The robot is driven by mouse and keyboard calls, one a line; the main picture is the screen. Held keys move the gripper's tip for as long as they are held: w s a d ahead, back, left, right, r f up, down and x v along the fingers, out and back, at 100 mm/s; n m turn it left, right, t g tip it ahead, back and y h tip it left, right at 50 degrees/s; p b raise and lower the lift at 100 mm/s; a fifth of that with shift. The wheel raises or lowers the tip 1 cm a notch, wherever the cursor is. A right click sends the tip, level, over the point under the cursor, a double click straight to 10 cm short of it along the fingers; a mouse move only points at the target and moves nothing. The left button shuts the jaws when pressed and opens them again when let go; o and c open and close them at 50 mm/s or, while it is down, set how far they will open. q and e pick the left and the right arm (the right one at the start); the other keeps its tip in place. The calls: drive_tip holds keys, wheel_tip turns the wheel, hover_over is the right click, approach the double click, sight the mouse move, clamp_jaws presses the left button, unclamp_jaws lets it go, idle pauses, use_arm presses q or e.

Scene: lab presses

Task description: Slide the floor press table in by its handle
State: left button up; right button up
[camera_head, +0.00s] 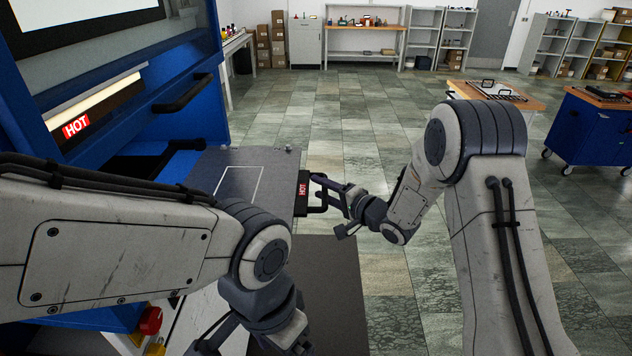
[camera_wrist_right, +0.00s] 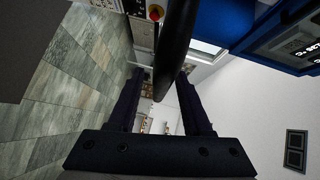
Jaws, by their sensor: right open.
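The floor press table (camera_head: 212,170) is a flat grey plate with a white outline, standing out from the blue press. Its dark handle (camera_head: 318,208) is at the outer edge, beside a "HOT" label. My right gripper (camera_head: 329,192) is at the handle, coming from the right. In the right wrist view the handle (camera_wrist_right: 176,45) is a dark bar passing between the two spread fingers of my right gripper (camera_wrist_right: 160,88). The fingers look apart from the bar. My left gripper (camera_head: 250,346) is at the bottom edge, partly cut off, and its fingertips are hidden.
The blue press (camera_head: 205,115) fills the left, with another dark handle (camera_head: 182,93) above the table. A dark mat (camera_head: 335,290) lies on the floor below. Tiled floor is clear beyond. A wooden-topped table (camera_head: 505,92) and blue cart (camera_head: 590,130) stand at right.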

drive_tip(key=shift+x, duration=1.2)
clamp_jaws()
drive_tip(key=shift+f, duration=0.15)
